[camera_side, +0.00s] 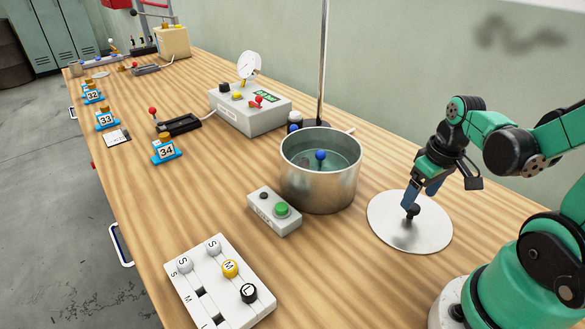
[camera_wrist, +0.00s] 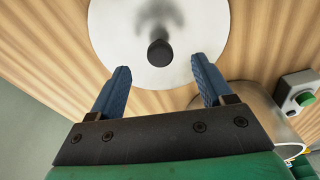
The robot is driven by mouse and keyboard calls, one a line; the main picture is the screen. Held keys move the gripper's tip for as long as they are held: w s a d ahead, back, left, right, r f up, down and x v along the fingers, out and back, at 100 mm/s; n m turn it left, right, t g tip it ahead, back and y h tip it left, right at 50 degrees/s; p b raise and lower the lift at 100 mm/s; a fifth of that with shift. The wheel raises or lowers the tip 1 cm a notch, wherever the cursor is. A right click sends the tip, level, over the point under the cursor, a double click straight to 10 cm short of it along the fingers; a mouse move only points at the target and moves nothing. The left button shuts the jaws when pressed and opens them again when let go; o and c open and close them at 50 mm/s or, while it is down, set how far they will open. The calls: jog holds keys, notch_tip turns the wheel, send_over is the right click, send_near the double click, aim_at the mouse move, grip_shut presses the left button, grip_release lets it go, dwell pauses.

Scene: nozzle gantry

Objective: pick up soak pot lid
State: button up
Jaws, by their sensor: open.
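The soak pot lid (camera_side: 398,231) is a flat pale metal disc with a small black knob, lying on the wooden bench to the right of the pot. My gripper (camera_side: 409,207) is just above the lid, with a blue finger beside the black knob in the side view. In the wrist view my gripper (camera_wrist: 160,78) has its two blue fingers spread wide, and the knob (camera_wrist: 160,53) of the lid is a little beyond the fingertips, centred between them. The steel soak pot (camera_side: 318,188) stands uncovered with liquid and a blue ball on a stem inside.
A grey box with a green button (camera_side: 275,211) sits left of the pot. A white panel with S, M and L knobs (camera_side: 218,285) is at the front. A gauge box (camera_side: 249,109) and a tall metal pole (camera_side: 323,65) stand behind the pot. Bench around the lid is clear.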

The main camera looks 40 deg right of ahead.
aim_at(414, 206)
jog(key=shift+w+f, duration=0.2)
jog(key=shift+f, duration=1.35)
grip_shut()
